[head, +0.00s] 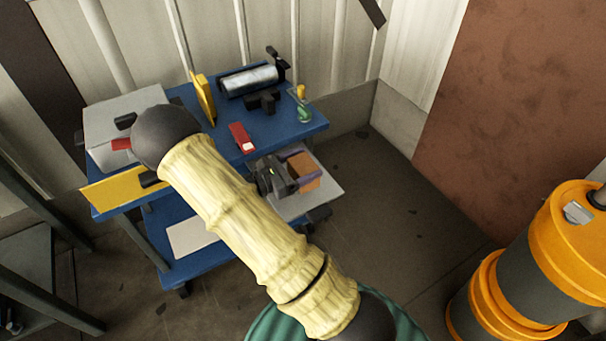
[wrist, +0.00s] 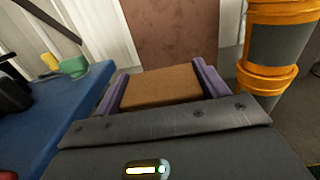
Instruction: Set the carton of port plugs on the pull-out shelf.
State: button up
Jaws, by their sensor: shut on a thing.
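The carton of port plugs (head: 304,169) is a small brown box at the right side of the blue cart. My gripper (head: 301,171) is shut on it, with a purple finger on each of two opposite sides. In the wrist view the carton (wrist: 160,87) sits between the two purple fingers (wrist: 158,86), its brown top facing the camera. The pull-out shelf (head: 326,190) is a pale grey plate at the cart's right side. The carton appears over it in the head view; my gripper hides part of the shelf. I cannot tell whether the carton touches it.
The blue cart top (head: 285,128) holds a red item (head: 241,137), a dark clamp (head: 262,101), a roll holder (head: 250,80) and a green-and-yellow item (head: 303,110). Orange-and-grey drums (head: 530,262) stand at the right. The floor between them is clear.

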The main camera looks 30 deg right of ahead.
aim_at(294, 178)
jog(key=shift+f+b, duration=0.45)
jog(key=shift+f, duration=1.4)
jog(key=shift+f, duration=0.2)
jog(key=o, duration=1.2)
jog(key=shift+r, duration=0.25)
jog(key=a+p, duration=0.1)
jog(key=a, duration=1.1)
jog(key=shift+s, duration=0.25)
jog(key=shift+d, duration=0.1)
